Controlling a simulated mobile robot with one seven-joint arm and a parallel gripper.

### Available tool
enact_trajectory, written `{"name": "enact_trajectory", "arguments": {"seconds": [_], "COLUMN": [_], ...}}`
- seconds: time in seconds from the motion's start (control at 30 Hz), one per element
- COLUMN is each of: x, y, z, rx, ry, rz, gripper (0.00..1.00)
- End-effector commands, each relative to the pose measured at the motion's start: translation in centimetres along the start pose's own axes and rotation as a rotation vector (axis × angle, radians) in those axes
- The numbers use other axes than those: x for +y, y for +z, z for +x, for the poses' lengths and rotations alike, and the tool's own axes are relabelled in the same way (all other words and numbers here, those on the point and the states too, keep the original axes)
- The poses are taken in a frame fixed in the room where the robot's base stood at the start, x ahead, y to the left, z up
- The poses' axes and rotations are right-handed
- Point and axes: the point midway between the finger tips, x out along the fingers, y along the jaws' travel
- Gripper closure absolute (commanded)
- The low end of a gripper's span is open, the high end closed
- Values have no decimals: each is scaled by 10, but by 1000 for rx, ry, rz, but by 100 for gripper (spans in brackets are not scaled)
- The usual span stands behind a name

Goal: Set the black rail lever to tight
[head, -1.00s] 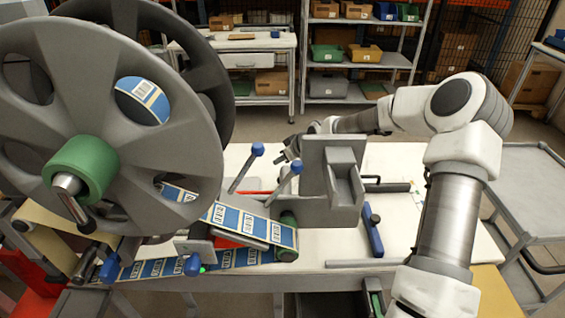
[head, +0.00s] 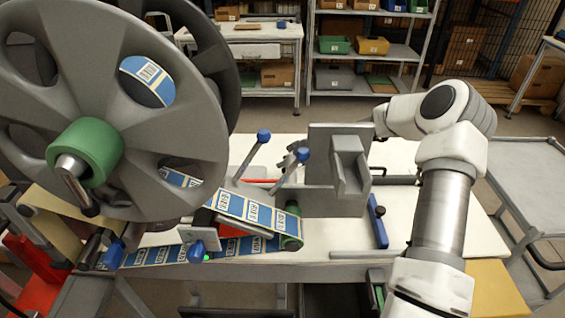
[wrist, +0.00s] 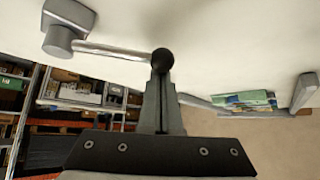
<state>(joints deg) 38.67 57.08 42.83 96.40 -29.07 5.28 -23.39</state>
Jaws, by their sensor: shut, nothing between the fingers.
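In the wrist view, a lever with a black ball knob (wrist: 162,60) has a pale metal rod (wrist: 115,48) running left to a grey block (wrist: 66,28). My gripper (wrist: 160,78) is shut and empty. Its fingertips are at the knob in the picture; whether they touch it I cannot tell. I cannot make out the black lever clearly in the head view, nor any tight marking.
A large grey reel (head: 165,130) with a green hub fills the left. Two blue-knobbed levers (head: 263,136) stand near the label strip (head: 250,212). A blue-handled part (head: 378,222) lies on the white table (head: 410,158). A grey cart (head: 530,180) stands right.

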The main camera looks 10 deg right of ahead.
Motion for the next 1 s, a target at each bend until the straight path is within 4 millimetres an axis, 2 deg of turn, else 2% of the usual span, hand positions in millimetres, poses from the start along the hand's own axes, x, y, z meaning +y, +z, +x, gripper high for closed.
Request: {"name": "enact_trajectory", "arguments": {"seconds": [0.63,1.0], "x": [-1,-2], "y": [7,26], "z": [-8,-24], "rx": [0,4], "ry": [-68,-230], "rz": [-67,-237], "gripper": [100,100]}}
